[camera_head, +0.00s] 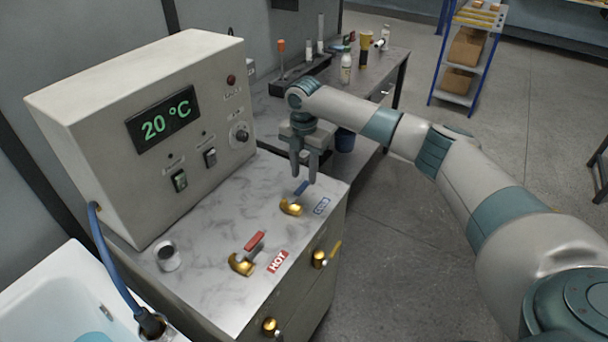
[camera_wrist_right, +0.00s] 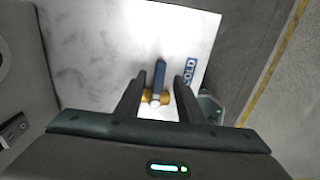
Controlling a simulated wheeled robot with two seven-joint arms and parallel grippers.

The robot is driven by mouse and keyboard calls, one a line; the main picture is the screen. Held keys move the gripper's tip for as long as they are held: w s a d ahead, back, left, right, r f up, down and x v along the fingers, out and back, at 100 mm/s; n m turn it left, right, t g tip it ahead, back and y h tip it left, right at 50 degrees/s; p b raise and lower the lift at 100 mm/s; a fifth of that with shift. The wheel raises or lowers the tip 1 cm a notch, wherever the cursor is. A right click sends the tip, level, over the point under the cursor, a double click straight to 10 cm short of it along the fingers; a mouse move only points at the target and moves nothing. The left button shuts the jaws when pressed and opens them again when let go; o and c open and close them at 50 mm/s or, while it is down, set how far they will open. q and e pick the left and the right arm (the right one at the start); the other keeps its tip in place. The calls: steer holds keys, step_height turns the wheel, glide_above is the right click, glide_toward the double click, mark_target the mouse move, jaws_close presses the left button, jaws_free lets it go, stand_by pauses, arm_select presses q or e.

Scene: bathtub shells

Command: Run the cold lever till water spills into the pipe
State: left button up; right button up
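The cold lever (camera_head: 301,188) is a blue handle on a brass valve (camera_head: 291,208), beside a blue "COLD" label (camera_head: 321,206) on the marble-look counter. My right gripper (camera_head: 303,180) points down over it. In the right wrist view the blue lever (camera_wrist_right: 160,75) lies between the two spread fingers, with a gap on each side. The gripper (camera_wrist_right: 157,90) is open; whether it touches the lever cannot be told. A brass spout (camera_head: 320,258) sticks out of the cabinet front below the counter. I see no running water. My left gripper is out of view.
The red hot lever (camera_head: 254,241) stands on its own brass valve nearer me, by a "HOT" label (camera_head: 277,261). A control box (camera_head: 150,120) reading 20 °C stands behind. A white tub (camera_head: 50,300) with a blue hose (camera_head: 112,255) is at lower left.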

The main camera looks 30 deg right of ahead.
mark_target(304, 184)
steer(key=shift+f, duration=1.5)
jaws_close()
